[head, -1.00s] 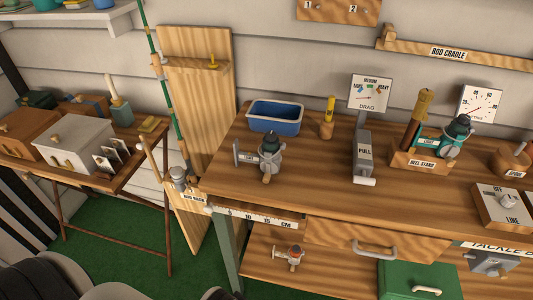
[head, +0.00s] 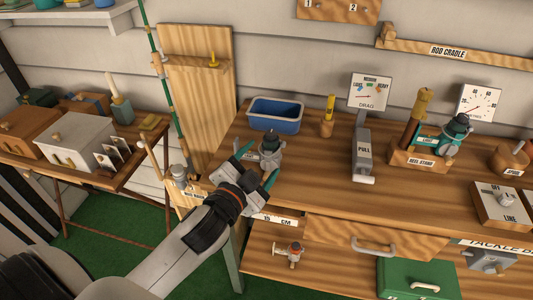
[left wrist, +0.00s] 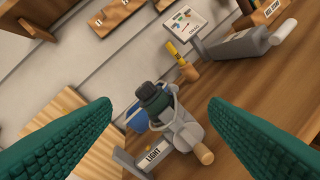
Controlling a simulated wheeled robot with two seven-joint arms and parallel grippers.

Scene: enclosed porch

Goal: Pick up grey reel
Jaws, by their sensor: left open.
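The grey reel (head: 270,148) stands on the wooden bench near its left end. It has a dark top knob and a grey body. In the left wrist view the reel (left wrist: 172,122) shows a "LIGHT" label on its foot and a wooden handle knob. My left gripper (head: 257,168) is open and empty, its teal fingers at the near side of the reel and partly covering it in the head view. In the left wrist view the reel lies ahead between the two spread fingers, with no contact visible. My right gripper is not in view.
A blue bin (head: 275,117) stands behind the reel, with a yellow-topped wooden tool (head: 328,118) to its right. A drag gauge with a pull lever (head: 364,152) and a reel stand (head: 420,155) with a teal reel are further right. A rod leans at the left.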

